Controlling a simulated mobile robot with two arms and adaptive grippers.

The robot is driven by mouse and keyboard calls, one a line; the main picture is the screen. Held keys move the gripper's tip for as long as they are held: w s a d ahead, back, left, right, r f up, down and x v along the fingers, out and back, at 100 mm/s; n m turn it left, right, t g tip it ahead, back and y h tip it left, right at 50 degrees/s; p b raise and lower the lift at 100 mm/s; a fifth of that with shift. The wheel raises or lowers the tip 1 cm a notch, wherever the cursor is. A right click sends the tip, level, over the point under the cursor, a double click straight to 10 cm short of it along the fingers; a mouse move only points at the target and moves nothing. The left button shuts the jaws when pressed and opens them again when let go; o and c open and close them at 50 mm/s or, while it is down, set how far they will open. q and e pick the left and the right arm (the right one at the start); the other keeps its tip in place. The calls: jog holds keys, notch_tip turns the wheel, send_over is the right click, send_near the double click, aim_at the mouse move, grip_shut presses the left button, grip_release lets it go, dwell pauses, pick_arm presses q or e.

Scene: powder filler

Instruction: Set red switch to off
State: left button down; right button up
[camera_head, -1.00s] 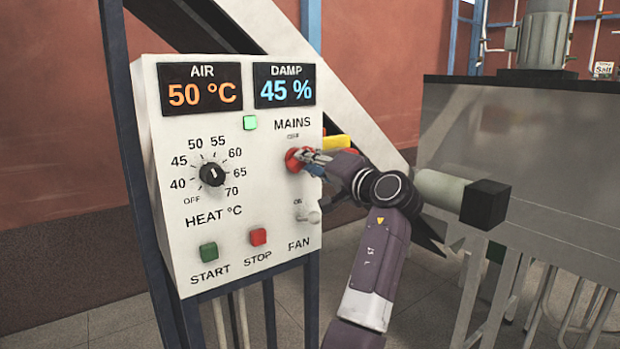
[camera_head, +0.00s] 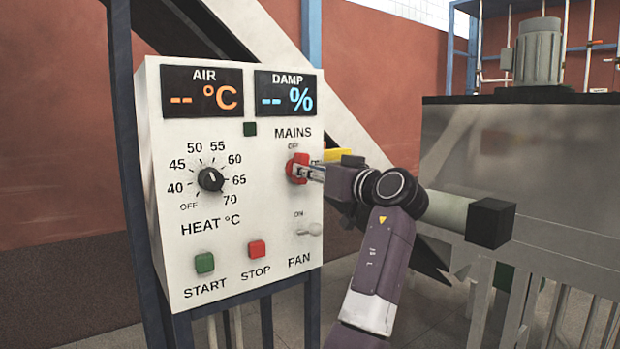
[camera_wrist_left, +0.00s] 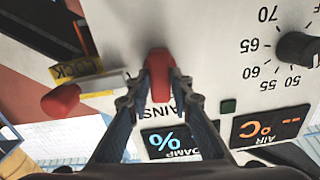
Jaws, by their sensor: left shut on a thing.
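The red MAINS switch (camera_head: 297,168) is on the right side of the white control panel (camera_head: 240,145), under the MAINS label. My left gripper (camera_head: 309,172) reaches in from the right and is shut on the red switch. In the left wrist view the red switch handle (camera_wrist_left: 160,76) sits between the two fingertips (camera_wrist_left: 160,95). In the head view the fingers partly hide the switch. The AIR display (camera_head: 203,92) and DAMP display (camera_head: 287,93) show only dashes. The small lamp (camera_head: 250,129) is dark green, unlit. My right gripper is not in view.
A yellow LOCK tag (camera_wrist_left: 76,70) and a red part (camera_wrist_left: 60,101) sit beside the switch. A large metal machine (camera_head: 540,180) stands right.

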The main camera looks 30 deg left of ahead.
pick_arm(q)
jog(key=shift+a+n, duration=0.15)
jog(key=shift+n, duration=0.55)
jog(key=shift+r, duration=0.1)
jog(key=c, duration=2)
grip_release()
jog(key=shift+o, duration=1.4)
jog(key=shift+a+f, duration=0.2)
jog(key=shift+a, duration=0.05)
jog(key=v, duration=1.2)
jog(key=shift+b, duration=0.3)
